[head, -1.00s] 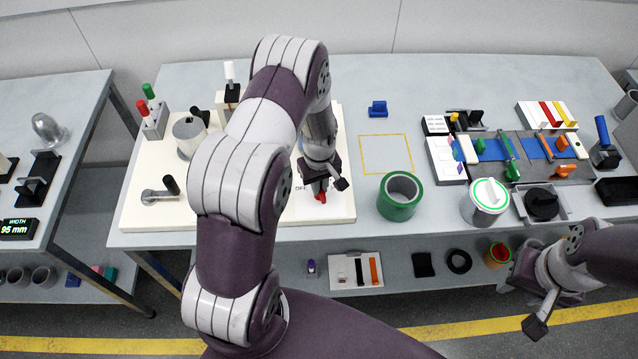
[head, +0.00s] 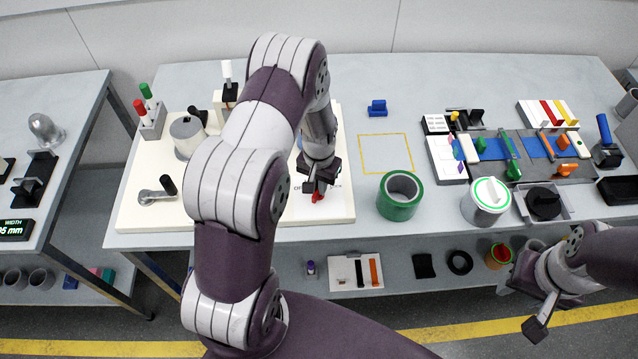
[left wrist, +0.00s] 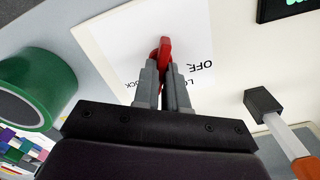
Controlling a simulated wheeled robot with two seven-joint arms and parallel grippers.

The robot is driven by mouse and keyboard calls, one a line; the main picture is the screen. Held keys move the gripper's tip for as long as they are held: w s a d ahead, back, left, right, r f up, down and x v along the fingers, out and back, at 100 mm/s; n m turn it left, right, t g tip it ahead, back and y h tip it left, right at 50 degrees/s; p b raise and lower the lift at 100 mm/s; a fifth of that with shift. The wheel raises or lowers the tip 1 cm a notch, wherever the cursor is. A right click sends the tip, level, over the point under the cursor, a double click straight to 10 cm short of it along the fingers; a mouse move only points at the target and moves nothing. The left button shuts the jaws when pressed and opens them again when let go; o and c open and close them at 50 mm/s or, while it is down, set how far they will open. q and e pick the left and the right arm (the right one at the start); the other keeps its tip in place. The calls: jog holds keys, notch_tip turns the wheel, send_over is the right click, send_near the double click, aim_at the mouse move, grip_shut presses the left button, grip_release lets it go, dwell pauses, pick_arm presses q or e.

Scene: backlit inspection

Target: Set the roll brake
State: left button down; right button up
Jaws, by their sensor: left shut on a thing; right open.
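The roll brake's red lever (head: 318,196) stands near the front right corner of the cream board (head: 340,208). In the left wrist view the red lever (left wrist: 165,48) rises between the fingertips, over a white label reading OFF and, partly hidden, LOCK. My left gripper (head: 317,187) is shut on the lever; its fingers also show in the left wrist view (left wrist: 164,70). The lever's base is hidden behind the fingers. My right gripper (head: 524,305) is open and empty, low at the right in front of the bench edge.
A green roll (head: 399,196) stands right of the board, and a white can with a green ring (head: 488,202) stands further right. A crank with a black knob (head: 160,190) and a grey cylinder (head: 187,138) are on the board's left. A yellow outlined square (head: 386,154) is empty.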

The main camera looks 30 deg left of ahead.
pick_arm(q)
jog(key=m, duration=0.6)
jog(key=shift+s+f, duration=0.1)
jog(key=shift+s, duration=0.1)
dwell(0.5)
jog(key=c, duration=1.2)
grip_release()
jog(key=shift+w+r+b, duration=0.1)
jog(key=shift+r+b, duration=0.25)
jog(key=shift+r, duration=0.05)
notch_tip(320, 180, up, 12)
jog(key=shift+r+b, duration=0.1)
jog(key=shift+b, duration=0.95)
